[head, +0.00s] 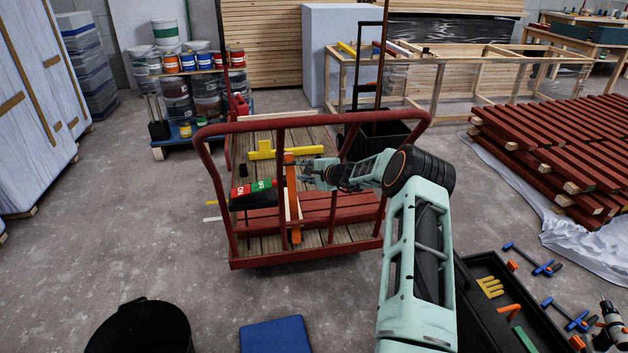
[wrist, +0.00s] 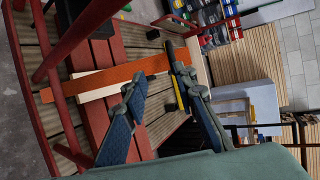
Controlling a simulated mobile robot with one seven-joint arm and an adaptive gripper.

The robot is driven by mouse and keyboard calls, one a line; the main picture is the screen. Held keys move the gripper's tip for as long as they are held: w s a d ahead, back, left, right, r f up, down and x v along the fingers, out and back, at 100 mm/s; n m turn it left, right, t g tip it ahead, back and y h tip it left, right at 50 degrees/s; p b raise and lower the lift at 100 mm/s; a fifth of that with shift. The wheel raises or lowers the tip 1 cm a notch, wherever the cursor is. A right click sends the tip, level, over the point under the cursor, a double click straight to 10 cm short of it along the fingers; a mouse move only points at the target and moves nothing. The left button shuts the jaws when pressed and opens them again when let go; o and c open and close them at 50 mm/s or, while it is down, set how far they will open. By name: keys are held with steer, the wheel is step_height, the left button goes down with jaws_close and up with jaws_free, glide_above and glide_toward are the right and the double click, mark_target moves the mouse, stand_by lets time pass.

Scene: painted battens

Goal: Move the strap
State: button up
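The strap (head: 292,190) is a flat orange strip on the red-railed cart. It runs front to back across red battens and beside a pale strip of wood. It also shows in the wrist view (wrist: 88,85), running across the picture beyond my fingers. My gripper (head: 304,171) is just right of the strap in the head view. In the wrist view my gripper (wrist: 155,78) has its two blue-padded fingers spread apart, with nothing held between them. The fingertips overlap the strap in this view; I cannot tell whether they touch it.
The cart's red rail (head: 310,122) arches over the deck. Red battens (head: 325,208) lie on the deck. A yellow piece (head: 285,151) and a red, green and black item (head: 255,192) lie near the strap. A black bucket (head: 140,328) and a blue pad (head: 275,335) are on the floor.

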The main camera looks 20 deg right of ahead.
steer(key=s+d, duration=0.1)
steer(key=s, duration=0.5)
steer(key=shift+d, duration=0.2)
